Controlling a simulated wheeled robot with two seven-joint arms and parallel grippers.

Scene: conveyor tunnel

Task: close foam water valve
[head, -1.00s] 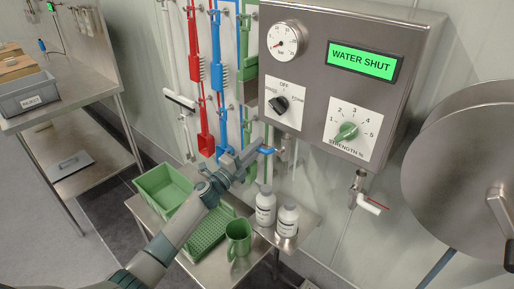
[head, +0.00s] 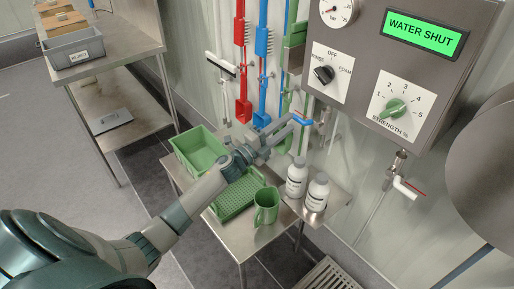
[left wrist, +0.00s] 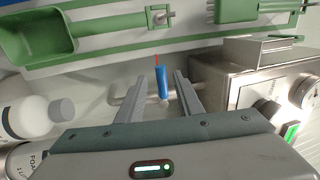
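The valve with a blue lever handle (head: 302,119) is on pipework below the control box. In the left wrist view the blue handle (left wrist: 162,84) stands between the fingers, with a gap on each side. My left gripper (head: 294,124) is open around the handle, and no finger clearly touches it. The box display (head: 425,33) reads "WATER SHUT". The mode knob (head: 324,74) sits on the label marked OFF, RINSE and FOAM. A green strength dial (head: 396,107) is right of it. My right gripper is not in view.
Red, blue and green tools hang behind. A white-handled tap (head: 407,187) and a large steel reel (head: 490,170) are at right.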

